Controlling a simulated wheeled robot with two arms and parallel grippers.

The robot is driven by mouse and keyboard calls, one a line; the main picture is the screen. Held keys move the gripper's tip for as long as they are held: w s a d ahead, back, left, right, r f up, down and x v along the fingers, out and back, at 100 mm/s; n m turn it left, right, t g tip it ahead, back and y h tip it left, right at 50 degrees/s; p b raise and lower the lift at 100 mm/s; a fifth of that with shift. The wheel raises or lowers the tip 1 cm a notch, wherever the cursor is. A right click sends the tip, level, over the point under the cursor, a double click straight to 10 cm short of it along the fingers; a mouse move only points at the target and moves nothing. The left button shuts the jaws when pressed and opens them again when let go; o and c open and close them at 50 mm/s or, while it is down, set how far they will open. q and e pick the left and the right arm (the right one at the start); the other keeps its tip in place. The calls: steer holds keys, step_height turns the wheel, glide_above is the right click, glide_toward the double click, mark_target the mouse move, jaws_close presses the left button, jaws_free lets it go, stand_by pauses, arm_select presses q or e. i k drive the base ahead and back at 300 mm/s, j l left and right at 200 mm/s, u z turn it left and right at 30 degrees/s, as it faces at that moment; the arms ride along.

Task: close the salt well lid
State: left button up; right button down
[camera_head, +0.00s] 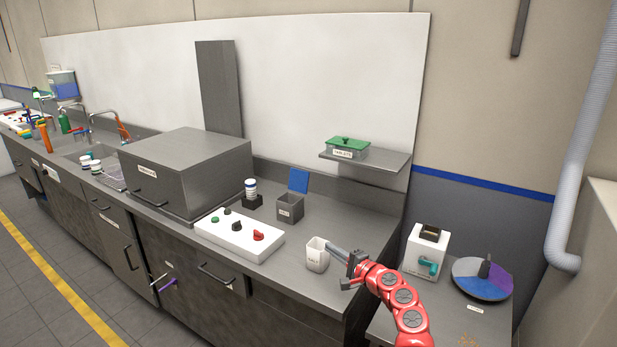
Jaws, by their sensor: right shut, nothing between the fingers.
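A dark grey open-topped box (290,209) with a small label stands on the counter, and I take it to be the salt well. Its blue lid (298,180) stands upright at the back edge, so the well is open. My right gripper (331,248) is shut and empty, lower right of the well and apart from it. Its fingertips are at the right rim of a pale labelled cup (316,257); I cannot tell whether they touch it. My left gripper is not in view.
A white control panel (240,236) with knobs lies left of the cup. A dark holder (252,201) with a white and blue jar stands left of the well. A shelf (365,160) bears a green-lidded box. Bare counter (340,219) lies right of the well.

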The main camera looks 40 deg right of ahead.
mark_target(298, 180)
steer(key=i+l, duration=1.2)
steer(key=l, duration=0.15)
